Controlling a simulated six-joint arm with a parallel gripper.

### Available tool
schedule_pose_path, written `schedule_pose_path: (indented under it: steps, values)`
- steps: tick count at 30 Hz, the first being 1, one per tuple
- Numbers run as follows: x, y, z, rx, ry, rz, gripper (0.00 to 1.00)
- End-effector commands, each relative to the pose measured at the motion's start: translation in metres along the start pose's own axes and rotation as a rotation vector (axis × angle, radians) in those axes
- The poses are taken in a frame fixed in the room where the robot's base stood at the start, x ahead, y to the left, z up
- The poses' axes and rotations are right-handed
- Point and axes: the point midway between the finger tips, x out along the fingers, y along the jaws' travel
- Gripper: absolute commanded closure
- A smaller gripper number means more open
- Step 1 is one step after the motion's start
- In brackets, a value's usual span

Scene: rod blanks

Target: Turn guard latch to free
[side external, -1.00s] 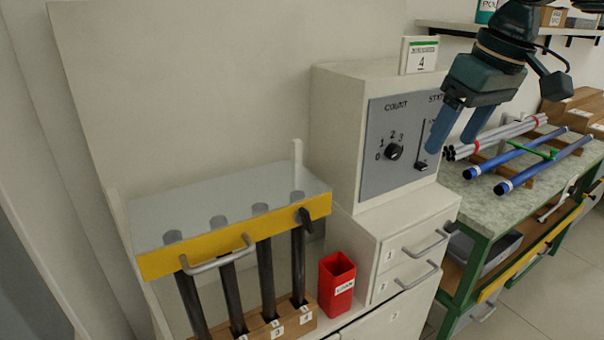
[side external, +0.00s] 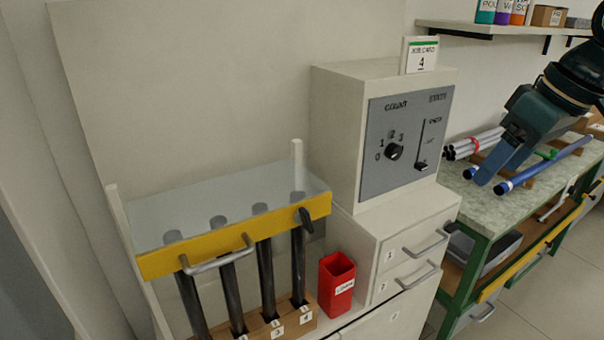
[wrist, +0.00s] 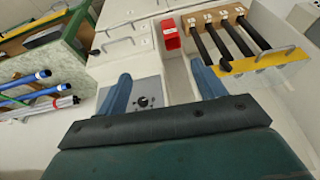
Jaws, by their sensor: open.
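The guard is a clear panel with a yellow front bar (side external: 215,243) and a grey handle (side external: 218,257), standing over several dark rods (side external: 265,280). A small black latch (side external: 306,219) sits at the right end of the yellow bar, tilted. In the wrist view the yellow bar (wrist: 262,62) shows at the upper right; I cannot make out the latch's setting there. My gripper (side external: 494,168) is open and empty, over the green bench at the right, well apart from the guard and latch. Its two blue fingers (wrist: 163,84) also show in the wrist view.
A control box (side external: 405,145) with a knob and slider stands between my gripper and the guard. A red bin (side external: 336,283) stands beside the rods. Blue rods (side external: 545,165) and silver tubes (side external: 474,146) lie on the bench (side external: 480,205). A job card (side external: 420,56) stands on the box.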

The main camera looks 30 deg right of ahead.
Motion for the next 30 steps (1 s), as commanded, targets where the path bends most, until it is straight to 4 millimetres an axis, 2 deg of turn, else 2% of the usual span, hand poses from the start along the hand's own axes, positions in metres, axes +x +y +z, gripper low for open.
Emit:
schedule_pose_path:
  steps: [4,5,10,14,20,26,30]
  values:
    - [0.0,0.0,0.0,0.0,0.0,0.0,0.31]
    - [0.0,0.0,0.0,0.0,0.0,0.0,0.35]
    - [0.001,-0.001,-0.004,-0.001,-0.001,0.003,0.68]
    - [0.003,-0.005,-0.016,-0.006,-0.003,0.012,0.68]
    - [0.011,-0.022,-0.051,-0.021,-0.006,0.043,0.68]
    - [0.026,-0.055,-0.092,-0.039,-0.004,0.09,0.68]
    - [0.04,-0.085,-0.114,-0.053,-0.002,0.126,0.68]
